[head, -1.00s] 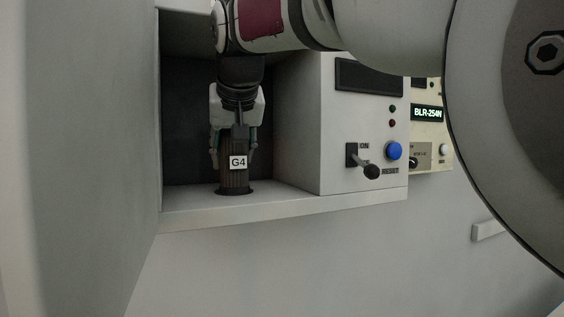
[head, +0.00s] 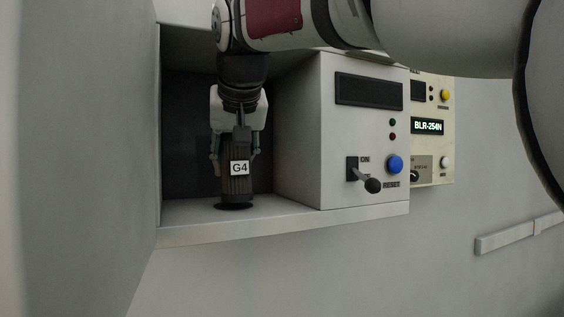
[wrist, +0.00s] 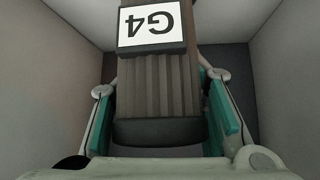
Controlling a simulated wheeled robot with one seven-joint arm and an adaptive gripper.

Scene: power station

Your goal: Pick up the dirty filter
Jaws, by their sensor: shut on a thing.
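The dirty filter (head: 238,185) is a dark brown ribbed cylinder with a white "G4" label, inside the open cabinet niche. My gripper (head: 235,155) points down from above and is shut on the filter's upper part. The filter stands upright over a dark round hole (head: 234,206) in the niche floor; whether its lower end is fully clear of the hole is hard to tell. In the wrist view the filter (wrist: 158,85) sits between the teal-padded fingers, its label upside down.
The niche has a left wall, a dark back and a pale floor ledge (head: 285,221). To its right is a panel with a lever switch (head: 366,178) and a blue button (head: 395,164). Beyond it is a cream box with the "BLR-254N" display (head: 428,127).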

